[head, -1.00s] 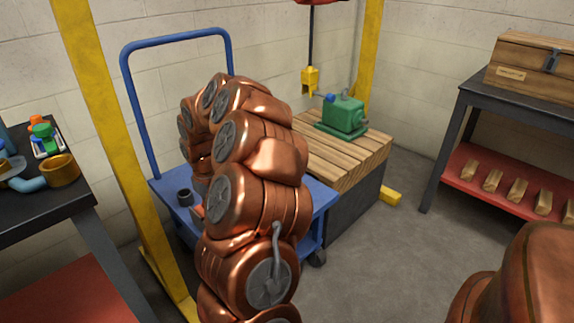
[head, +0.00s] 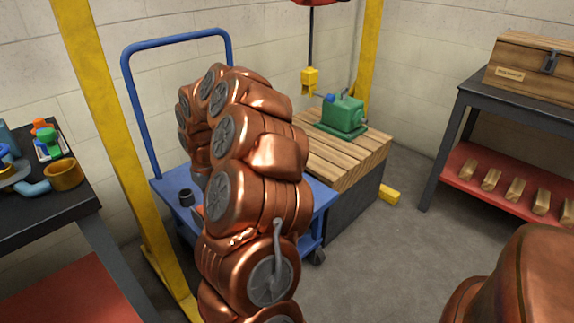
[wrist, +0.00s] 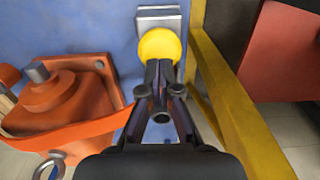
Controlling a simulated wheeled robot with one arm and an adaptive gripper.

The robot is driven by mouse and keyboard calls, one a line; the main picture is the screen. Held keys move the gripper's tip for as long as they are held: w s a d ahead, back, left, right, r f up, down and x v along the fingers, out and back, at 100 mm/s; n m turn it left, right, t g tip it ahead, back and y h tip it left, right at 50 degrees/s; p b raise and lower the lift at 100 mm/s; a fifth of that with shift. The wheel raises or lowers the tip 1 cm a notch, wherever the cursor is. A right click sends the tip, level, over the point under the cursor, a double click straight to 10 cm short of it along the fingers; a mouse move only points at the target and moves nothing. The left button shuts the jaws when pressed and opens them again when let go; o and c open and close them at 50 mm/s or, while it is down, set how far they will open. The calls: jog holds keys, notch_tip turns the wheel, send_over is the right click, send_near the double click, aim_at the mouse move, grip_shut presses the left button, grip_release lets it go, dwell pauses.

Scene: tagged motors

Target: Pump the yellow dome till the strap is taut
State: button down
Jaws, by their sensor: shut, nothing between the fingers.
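The yellow dome (wrist: 158,44) shows in the wrist view, in front of a pale square plate (wrist: 160,18) on the blue cart deck. My gripper (wrist: 160,70) is shut and empty. Its fingertips overlap the dome's near edge; whether they press on it I cannot tell. An orange motor (wrist: 50,92) with a grey shaft stub is to the left. An orange band (wrist: 85,135) runs along its near side; whether this is the strap, and how tight it is, I cannot tell. In the head view my arm hides the dome, my gripper and most of the motor.
The blue cart (head: 318,204) stands beside a yellow post (head: 115,130); a yellow bar (wrist: 232,95) is close right of my gripper. A green motor (head: 343,114) sits on a wooden crate (head: 345,165). A yellow hook block (head: 310,80) hangs nearby. Benches stand left and right.

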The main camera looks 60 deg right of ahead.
jog(key=shift+f+b, duration=0.55)
jog(key=shift+f, duration=1.4)
jog(key=shift+r+p, duration=1.05)
jog(key=shift+r, duration=1)
jog(key=shift+f+b, duration=0.55)
jog(key=shift+f, duration=1.5)
jog(key=shift+r+p, duration=1)
jog(key=shift+r, duration=1.05)
